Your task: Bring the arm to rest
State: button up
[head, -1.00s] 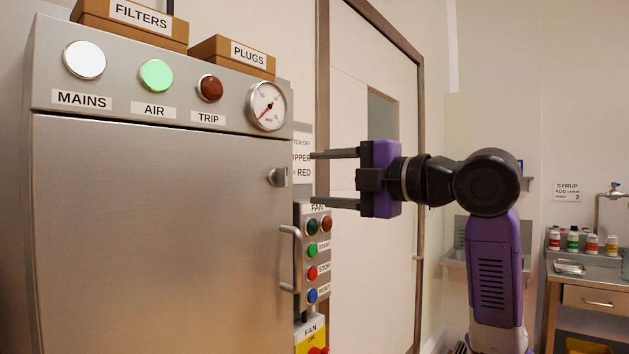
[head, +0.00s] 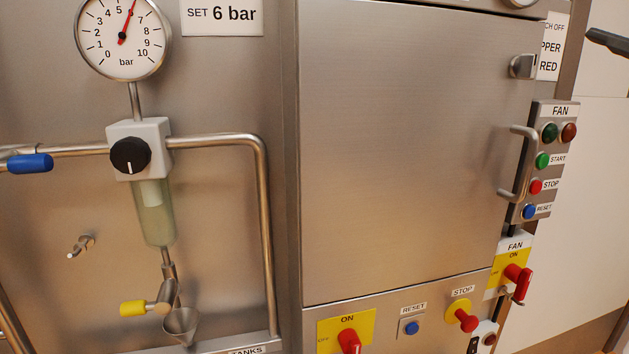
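Only a dark finger of my gripper (head: 607,42) shows, at the top right edge of the head view. It is in front of the pale wall or door, to the right of the fan button panel, and appears to touch nothing. The rest of my arm is out of view. One second ago both fingers showed wide apart and empty. The single finger now, with no other beside it, fits that open state.
A steel cabinet door (head: 405,150) with a handle fills the middle. The fan panel (head: 545,165) and red-handled fan switch (head: 517,280) are at its right. A gauge (head: 123,36), regulator (head: 139,150), blue-handled valve (head: 30,163) and yellow-handled valve (head: 133,308) are at left.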

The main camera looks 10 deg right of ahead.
notch_tip(320, 180, down, 23)
jog(key=s+m+h, duration=0.1)
jog(key=m+h, duration=0.8)
jog(key=m, duration=0.8)
jog(key=s+a+f+m+g, duration=0.1)
jog(key=s+a+f, duration=0.2)
jog(key=a+f, duration=0.35)
jog(key=s+a+f+m+g, duration=0.1)
jog(key=s+a+f, duration=0.25)
jog(key=f, duration=0.65)
jog(key=s+a+f+n+g+y, duration=0.2)
jog(key=s+a+f+y, duration=0.3)
jog(key=s+a+f, duration=0.3)
jog(key=s+a+f+n+g+y+p, duration=0.1)
jog(key=s+a+f+n+g+y, duration=0.2)
jog(key=s+a+f, duration=0.5)
jog(key=s+f+y, duration=0.1)
jog(key=s+f, duration=0.1)
jog(key=s, duration=0.4)
jog(key=shift+s+a+f+y, duration=0.2)
jog(key=shift+a+f+y, duration=0.2)
